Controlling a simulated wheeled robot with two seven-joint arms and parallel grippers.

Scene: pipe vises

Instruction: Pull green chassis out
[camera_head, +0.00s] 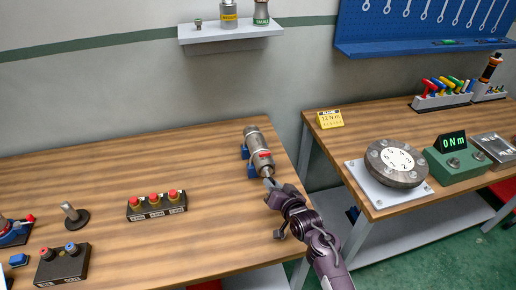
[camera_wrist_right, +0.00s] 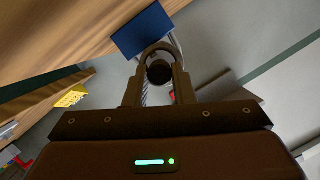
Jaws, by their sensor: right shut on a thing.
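My right gripper (camera_head: 268,184) is at the near end of a silver metal cylinder (camera_head: 259,150) with a red mark, near the right edge of the left bench. The cylinder lies along blue holder blocks (camera_head: 252,171). In the right wrist view, the fingers close around a dark round end (camera_wrist_right: 159,73), with a blue block (camera_wrist_right: 142,31) just beyond. No part shows clearly as a green chassis. A green box (camera_head: 459,162) with a "0 Nm" display stands on the right bench. My left gripper is not in view.
A button box with red buttons (camera_head: 157,205) and a two-button box (camera_head: 62,265) sit on the left bench. A gap separates it from the right bench, which holds a round dial plate (camera_head: 397,161), a yellow sign (camera_head: 330,119) and a tool rack (camera_head: 442,93).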

